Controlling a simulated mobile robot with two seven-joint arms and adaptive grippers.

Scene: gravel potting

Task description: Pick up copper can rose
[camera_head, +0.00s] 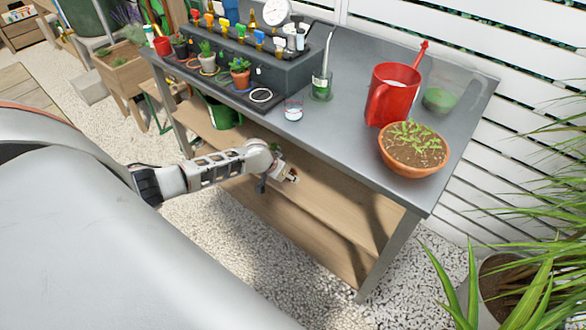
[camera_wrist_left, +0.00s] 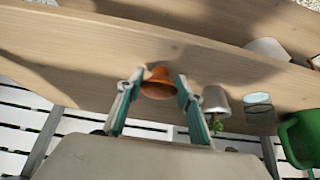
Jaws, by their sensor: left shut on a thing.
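The copper can rose (camera_wrist_left: 160,82) is a small copper-orange flared piece between the two fingers of my left gripper (camera_wrist_left: 158,90) in the left wrist view. The fingers touch it on both sides, and the gripper is shut on it. In the head view my left gripper (camera_head: 287,175) is in front of the bench at lower shelf height, with a small brown bit of the rose (camera_head: 294,178) at its tip. Whether the rose still touches the shelf cannot be told. My right gripper is not in view.
The wooden lower shelf (camera_wrist_left: 90,45) lies around the gripper. The metal bench top (camera_head: 340,135) above carries a red jug (camera_head: 392,97) and a planted terracotta bowl (camera_head: 412,165).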

